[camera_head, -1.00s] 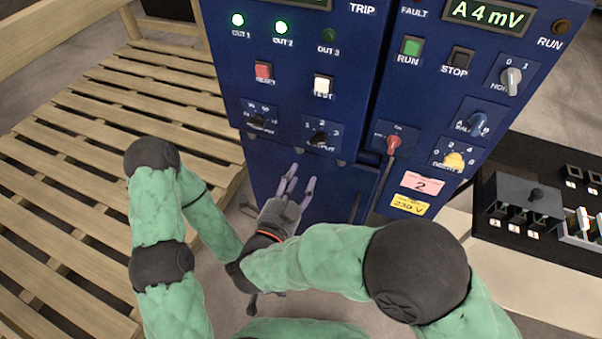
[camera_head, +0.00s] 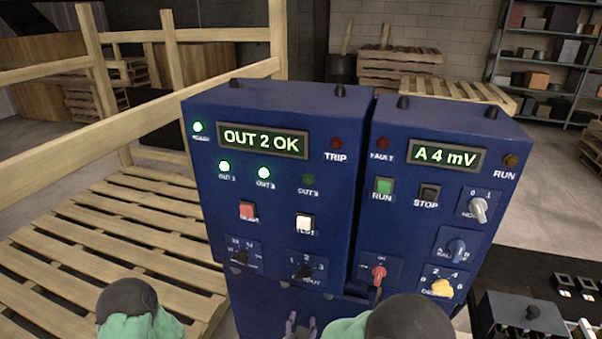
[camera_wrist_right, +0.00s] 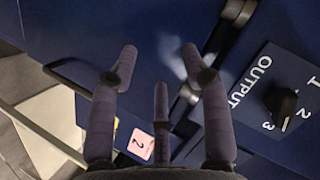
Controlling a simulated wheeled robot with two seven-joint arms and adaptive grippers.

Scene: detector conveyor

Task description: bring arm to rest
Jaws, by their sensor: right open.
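My right gripper (camera_head: 300,325) shows only its fingertips at the bottom edge of the head view, in front of the lower part of the blue left cabinet (camera_head: 330,230). In the right wrist view, the gripper (camera_wrist_right: 160,68) has its purple fingers spread, with nothing between them. The blue panel lies beyond the fingers, with the black OUTPUT knob (camera_wrist_right: 284,103) to the right. My left gripper is out of view; only part of my left arm shows at the lower left of the head view.
The cabinet display (camera_head: 262,140) reads OUT 2 OK; the right cabinet's display (camera_head: 449,156) reads A 4 mV. A wooden pallet (camera_head: 100,240) and railing lie left. A black switch box (camera_head: 520,318) sits lower right. Shelves (camera_head: 545,60) stand at the back.

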